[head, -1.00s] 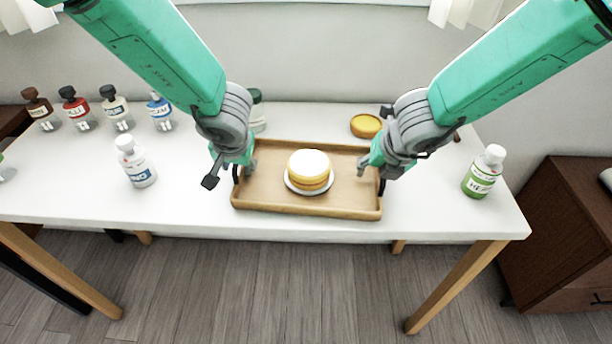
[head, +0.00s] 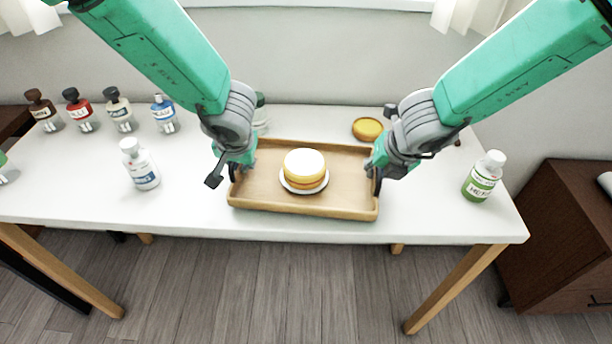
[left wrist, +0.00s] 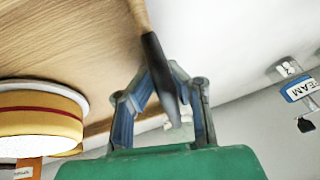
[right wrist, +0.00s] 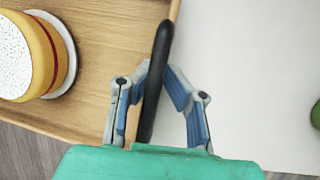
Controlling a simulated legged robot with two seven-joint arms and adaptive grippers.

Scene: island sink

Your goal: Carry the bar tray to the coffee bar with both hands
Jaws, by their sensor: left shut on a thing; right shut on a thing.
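The wooden bar tray (head: 270,203) is near the front edge of the white table, with dark handles at its left and right ends. A round layered cake (head: 304,165) sits on a white plate (head: 302,190) in the tray. My left gripper (head: 236,168) is at the tray's left end; the left wrist view shows its fingers around the black left handle (left wrist: 158,68). My right gripper (head: 377,168) is at the right end, shut on the black right handle (right wrist: 152,85). Whether the tray is touching the table or slightly raised, I cannot tell.
A white-capped bottle (head: 139,165) stands left of the tray, and a green-labelled bottle (head: 483,177) stands right. Several bottles line the back left. A brown cabinet (head: 565,235) stands right of the table.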

